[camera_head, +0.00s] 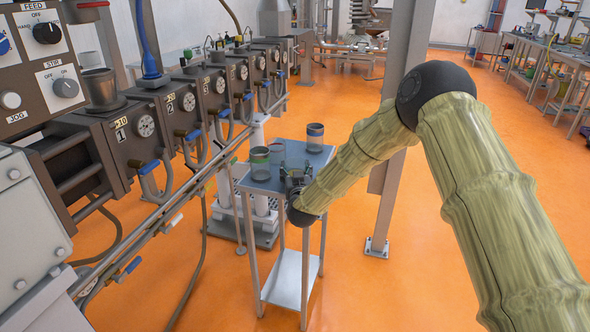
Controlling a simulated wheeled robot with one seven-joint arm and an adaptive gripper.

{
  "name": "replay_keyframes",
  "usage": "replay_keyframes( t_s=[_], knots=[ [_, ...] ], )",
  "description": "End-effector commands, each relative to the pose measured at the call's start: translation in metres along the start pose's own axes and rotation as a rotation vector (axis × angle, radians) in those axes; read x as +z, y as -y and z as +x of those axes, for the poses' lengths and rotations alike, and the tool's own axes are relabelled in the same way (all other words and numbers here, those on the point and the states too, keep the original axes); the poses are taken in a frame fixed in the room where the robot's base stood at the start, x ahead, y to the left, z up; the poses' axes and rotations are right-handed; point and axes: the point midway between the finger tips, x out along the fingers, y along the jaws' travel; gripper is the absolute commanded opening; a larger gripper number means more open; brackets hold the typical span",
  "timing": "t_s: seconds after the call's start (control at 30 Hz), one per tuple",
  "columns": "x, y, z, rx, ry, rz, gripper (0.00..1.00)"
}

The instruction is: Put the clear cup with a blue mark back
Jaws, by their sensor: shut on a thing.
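My gripper (295,171) reaches in low over the table from the front, to the right of the green-marked cup and below and left of the blue-marked one in the picture. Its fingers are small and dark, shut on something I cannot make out. I cannot tell whether they touch the blue-marked cup.
A row of numbered machine units (130,135) with gauges and blue-handled valves runs along the left. A grey steel post (385,205) stands right of the table, close to my arm. Orange floor (350,285) is open in front. Workbenches (545,65) line the far right.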

Motion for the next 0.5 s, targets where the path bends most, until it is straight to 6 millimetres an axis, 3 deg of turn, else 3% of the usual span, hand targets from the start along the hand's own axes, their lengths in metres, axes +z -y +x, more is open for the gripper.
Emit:
replay_keyframes(
  t_s=[0.3, 0.33, 0.43, 0.5],
  knots=[
    [0.0031, 0.0, 0.0001, 0.0, -0.001, 0.0, 0.29],
    [0.0022, -0.0001, 0.0, 0.0, 0.0, 0.001, 0.66],
    [0.0021, 0.0, 0.0, 0.0, 0.0, 0.001, 0.82],
    [0.0021, 0.0, -0.0001, 0.0, 0.0, 0.0, 0.82]
  ],
)
